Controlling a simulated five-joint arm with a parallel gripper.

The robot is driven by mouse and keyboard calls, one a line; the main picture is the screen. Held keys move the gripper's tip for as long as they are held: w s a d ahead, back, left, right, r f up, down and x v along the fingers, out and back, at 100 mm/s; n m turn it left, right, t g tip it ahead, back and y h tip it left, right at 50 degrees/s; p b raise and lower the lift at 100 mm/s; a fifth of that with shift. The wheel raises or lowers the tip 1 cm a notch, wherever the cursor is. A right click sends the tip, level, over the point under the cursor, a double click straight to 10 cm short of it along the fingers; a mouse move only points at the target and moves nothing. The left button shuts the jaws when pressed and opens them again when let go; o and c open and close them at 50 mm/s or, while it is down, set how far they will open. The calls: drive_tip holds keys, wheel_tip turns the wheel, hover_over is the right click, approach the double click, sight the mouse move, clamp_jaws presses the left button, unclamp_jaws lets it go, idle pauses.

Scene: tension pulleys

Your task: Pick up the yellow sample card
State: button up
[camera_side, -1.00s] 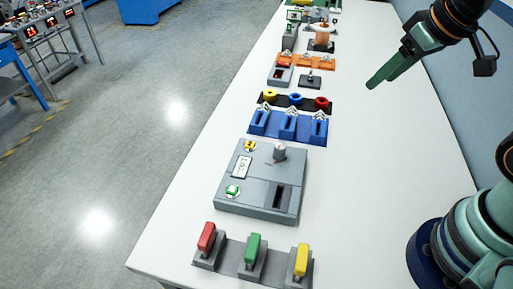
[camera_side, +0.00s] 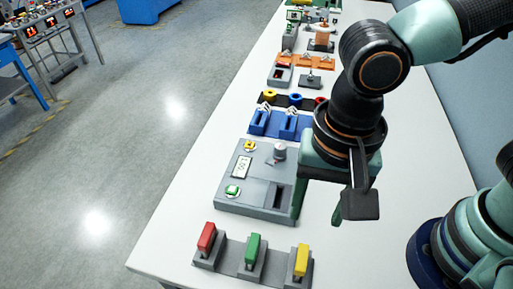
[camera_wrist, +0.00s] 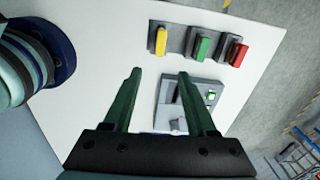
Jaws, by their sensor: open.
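The yellow sample card (camera_side: 301,260) stands upright in a grey holder at the right end of a row of three, near the table's front edge. In the wrist view the yellow card (camera_wrist: 161,41) is at the top, beyond the fingertips. My gripper (camera_wrist: 158,72) is open and empty, its two green fingers apart. In the side view my gripper (camera_side: 297,218) hangs over the right side of the grey control box, behind the yellow card and apart from it.
A green card (camera_side: 252,249) and a red card (camera_side: 207,237) stand in holders left of the yellow one. The grey control box (camera_side: 228,206) with a knob and buttons lies behind them. Blue holders (camera_side: 259,122) are farther back. The white table (camera_side: 375,262) is bare to the right.

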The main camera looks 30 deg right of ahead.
drive_tip(key=s+a, duration=0.1)
drive_tip(key=s, duration=0.1)
hover_over(303, 256)
drive_tip(key=shift+m, duration=0.3)
drive_tip(key=f, duration=0.7)
drive_tip(key=shift+s+d, duration=0.1)
drive_tip(key=shift+s, duration=0.2)
drive_tip(key=shift+w+f, duration=0.15)
drive_tip(key=shift+f, duration=1.3)
drive_tip(key=shift+w+f, duration=0.15)
drive_tip(key=shift+f, duration=1.25)
clamp_jaws()
